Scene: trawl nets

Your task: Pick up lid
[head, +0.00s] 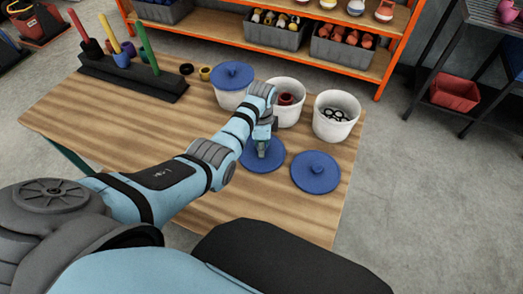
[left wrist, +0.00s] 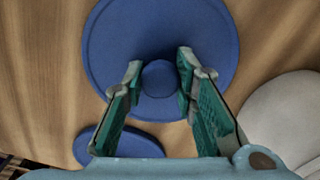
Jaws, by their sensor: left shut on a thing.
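A round blue lid (head: 262,167) with a central knob lies on or very close to the wooden table. It fills much of the left wrist view (left wrist: 205,45). My left gripper (head: 263,149) points down at it, its green-padded fingers (left wrist: 158,78) on either side of the knob and shut on it. A second blue lid (head: 316,172) lies to the right on the table. A third blue lid (head: 232,74) sits on a white tub (head: 229,100). Two white tubs stand open, one holding reddish pieces (head: 291,115), one holding dark rings (head: 336,129). My right gripper is not in view.
A dark rack (head: 131,79) with coloured pegs stands at the table's back left, beside two small cups (head: 186,69). Orange shelving (head: 247,38) with bins stands behind. The wooden table (head: 80,132) is bare at its left.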

